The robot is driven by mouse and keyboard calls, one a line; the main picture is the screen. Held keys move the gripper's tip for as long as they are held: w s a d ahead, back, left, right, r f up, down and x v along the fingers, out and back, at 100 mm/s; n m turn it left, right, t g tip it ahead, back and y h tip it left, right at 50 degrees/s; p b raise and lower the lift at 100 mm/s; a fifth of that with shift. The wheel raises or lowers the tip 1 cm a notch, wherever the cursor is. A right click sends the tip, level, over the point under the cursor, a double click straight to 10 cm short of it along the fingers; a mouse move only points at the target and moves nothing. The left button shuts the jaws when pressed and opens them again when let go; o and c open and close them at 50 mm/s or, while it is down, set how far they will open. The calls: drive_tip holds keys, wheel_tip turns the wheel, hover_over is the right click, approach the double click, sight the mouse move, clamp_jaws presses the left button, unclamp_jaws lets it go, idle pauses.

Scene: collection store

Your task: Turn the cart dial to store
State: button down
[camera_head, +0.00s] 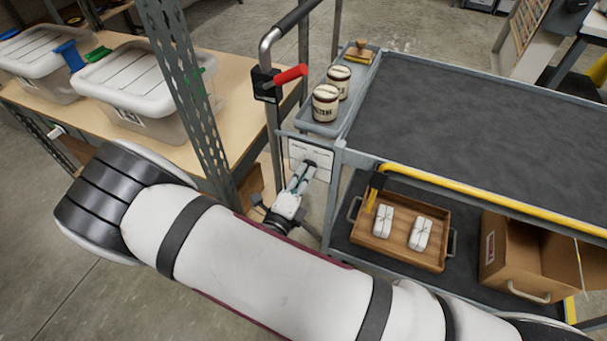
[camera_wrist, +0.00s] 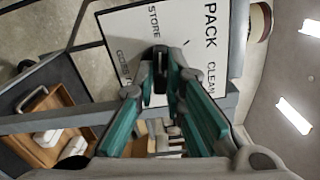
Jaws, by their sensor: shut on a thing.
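The cart dial's white plate (camera_head: 318,155) is on the end of the grey cart, facing my arm. In the wrist view the plate (camera_wrist: 188,30) carries the words STORE, PACK and CLEAN, plus a partly hidden fourth word at the left. The black dial knob (camera_wrist: 159,54) sits in front of the plate, between my fingertips. My gripper (camera_wrist: 160,80) is shut on it, with the green-sided fingers on either side. In the head view my gripper (camera_head: 307,168) reaches the plate and covers the knob. Which word the knob points to, I cannot tell.
The cart's dark top (camera_head: 460,115) is bare, with two labelled jars (camera_head: 325,103) in a side tray. A wooden tray (camera_head: 400,238) and an open cardboard box (camera_head: 520,255) are on the lower shelf. A red-handled lever (camera_head: 290,76) and shelf post (camera_head: 185,90) stand close by.

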drive_tip(key=shift+n, duration=1.1)
drive_tip(key=shift+f, duration=0.1)
drive_tip(key=c, duration=1.7)
unclamp_jaws()
drive_tip(key=shift+o, duration=0.2)
drive_tip(key=v, duration=1.2)
